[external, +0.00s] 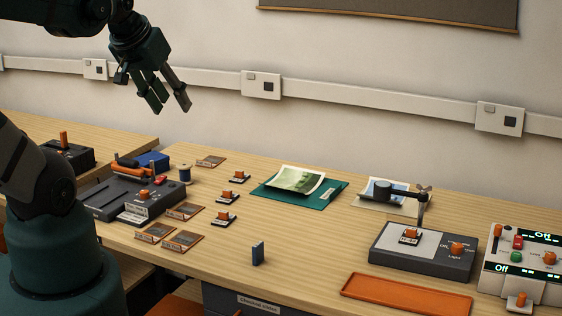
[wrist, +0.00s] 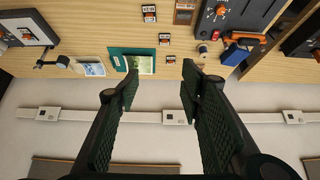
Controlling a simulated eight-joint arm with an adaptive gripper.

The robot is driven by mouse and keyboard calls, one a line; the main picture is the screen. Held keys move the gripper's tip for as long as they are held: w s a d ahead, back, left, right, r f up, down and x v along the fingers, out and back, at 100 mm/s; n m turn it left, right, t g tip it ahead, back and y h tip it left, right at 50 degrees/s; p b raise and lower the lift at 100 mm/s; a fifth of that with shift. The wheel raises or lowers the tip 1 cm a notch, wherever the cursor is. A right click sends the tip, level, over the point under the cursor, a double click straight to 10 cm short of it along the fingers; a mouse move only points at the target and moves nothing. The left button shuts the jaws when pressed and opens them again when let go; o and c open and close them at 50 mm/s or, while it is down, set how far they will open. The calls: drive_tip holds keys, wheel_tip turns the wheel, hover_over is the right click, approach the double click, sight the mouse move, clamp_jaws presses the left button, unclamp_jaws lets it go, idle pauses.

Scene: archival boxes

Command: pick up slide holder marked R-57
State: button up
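Several small slide holders with orange grips and white labels stand on the wooden table. Three form a loose row: a far one (external: 238,178), a middle one (external: 227,196) and a near one (external: 225,218). They also show in the wrist view (wrist: 170,60), (wrist: 164,39), (wrist: 149,13). Another holder (external: 409,237) sits on the grey light box (external: 420,259). The labels are too small to read surely, so I cannot tell which is R-57. My gripper (external: 170,101) is open and empty, high above the table's back left; its spread fingers also show in the wrist view (wrist: 160,75).
A grey device (external: 115,200) and flat brown-framed slides (external: 183,241) are at left. A green folder (external: 326,196) with a picture lies at the back. A magnifier arm (external: 420,205) overhangs the light box. An orange tray (external: 405,298) lies in front. The wall (external: 330,130) is behind.

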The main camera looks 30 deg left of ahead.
drive_tip(key=shift+c, duration=0.3)
drive_tip(key=c, duration=0.3)
drive_tip(key=shift+w, duration=0.1)
drive_tip(key=w+a+f+n+g, duration=0.2)
drive_tip(key=w+n, duration=0.3)
drive_tip(key=w, duration=0.7)
drive_tip(key=w+a+f+n+g, duration=0.1)
drive_tip(key=w+f+n+g, duration=0.15)
drive_tip(key=w+n, duration=0.65)
drive_tip(key=w+a+f+n, duration=0.1)
drive_tip(key=w+f, duration=0.5)
drive_tip(key=f, duration=0.1)
drive_tip(key=w+a+f+n+g+h, duration=0.1)
drive_tip(key=w+a+f+n, duration=0.1)
drive_tip(key=w+f, duration=0.4)
drive_tip(key=w+a+f+n+g, duration=0.1)
drive_tip(key=w+f, duration=0.5)
drive_tip(key=f, duration=0.2)
drive_tip(key=shift+w+a+n+g+h+b, duration=0.25)
drive_tip(key=shift+w+a+n+h+b, duration=0.05)
drive_tip(key=shift+w+n+h, duration=0.1)
